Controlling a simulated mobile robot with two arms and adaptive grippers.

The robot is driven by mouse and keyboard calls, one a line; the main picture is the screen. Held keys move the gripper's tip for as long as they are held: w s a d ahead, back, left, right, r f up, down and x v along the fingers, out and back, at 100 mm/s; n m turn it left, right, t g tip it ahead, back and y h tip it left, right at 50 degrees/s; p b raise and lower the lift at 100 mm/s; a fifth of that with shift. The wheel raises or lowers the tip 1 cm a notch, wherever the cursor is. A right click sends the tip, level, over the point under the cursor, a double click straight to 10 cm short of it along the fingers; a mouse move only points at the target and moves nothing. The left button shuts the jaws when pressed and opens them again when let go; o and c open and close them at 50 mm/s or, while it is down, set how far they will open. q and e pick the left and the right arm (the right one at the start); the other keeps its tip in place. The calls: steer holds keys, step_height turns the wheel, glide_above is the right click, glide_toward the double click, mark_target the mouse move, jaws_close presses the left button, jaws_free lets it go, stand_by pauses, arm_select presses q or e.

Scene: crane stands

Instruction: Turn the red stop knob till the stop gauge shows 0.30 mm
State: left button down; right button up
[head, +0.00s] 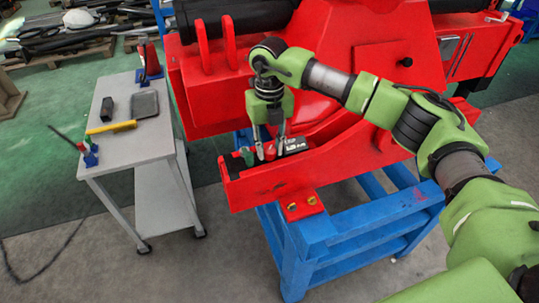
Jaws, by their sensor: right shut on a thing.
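My right gripper (268,150) comes in from the right and points down at the red crane part. Its fingers are shut on the small red stop knob (270,153), which shows between the fingertips. A green knob (247,157) sits just left of the fingers. My left gripper is not in view.
The red crane part (370,45) rests on a blue stand (330,235). A grey trolley (150,150) at the left bears a yellow-handled tool (112,127), a black block (107,108) and a dark grey tray (145,105). The floor in front of the trolley is mostly clear.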

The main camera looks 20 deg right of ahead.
steer(key=shift+n+b, duration=1.35)
steer(key=shift+n, duration=0.45)
steer(key=shift+r, duration=0.1)
steer(key=o, duration=0.8)
steer(key=shift+o, duration=0.2)
